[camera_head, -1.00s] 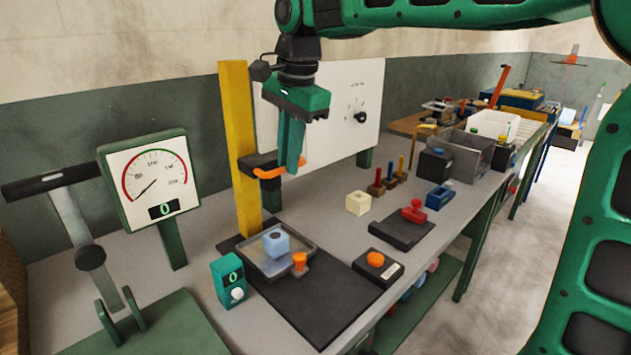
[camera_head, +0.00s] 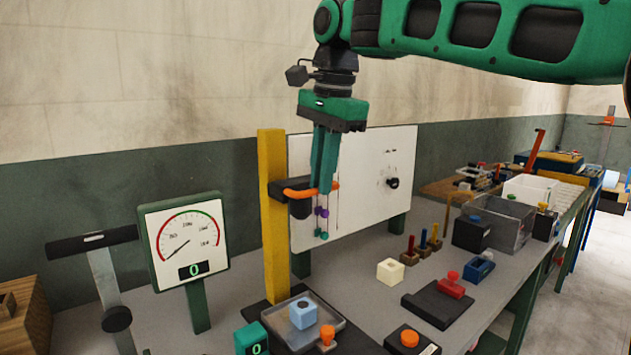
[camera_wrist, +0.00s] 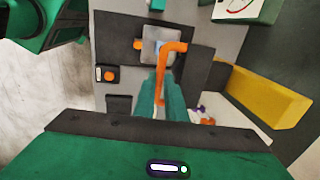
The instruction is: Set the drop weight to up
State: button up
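The drop weight, a dark block (camera_head: 299,209) with an orange handle (camera_head: 297,194), sits on a yellow column (camera_head: 275,225), in its upper part. My gripper (camera_head: 322,187) points down at the handle, its teal fingers close together. In the wrist view the orange handle (camera_wrist: 174,47) runs in between the fingertips (camera_wrist: 161,98), and the fingers look shut on it. Below the weight a grey tray (camera_head: 339,326) holds a light blue block (camera_head: 303,312), with a clear gap between weight and block.
A gauge reading 0 (camera_head: 187,240) stands left of the column, and a white board (camera_head: 360,180) stands behind it. An orange button (camera_head: 410,338), a cream block (camera_head: 390,271) and a red-handled piece (camera_head: 450,285) are on the bench to the right.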

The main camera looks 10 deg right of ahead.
jog(key=shift+o, duration=0.7)
jog(key=shift+r, duration=0.35)
jog(key=shift+f, duration=0.1)
notch_tip(320, 180, up, 10)
jog(key=s+d, duration=0.1)
jog(key=shift+s+r, duration=0.2)
jog(key=shift+r, duration=0.05)
jog(key=shift+d, duration=0.1)
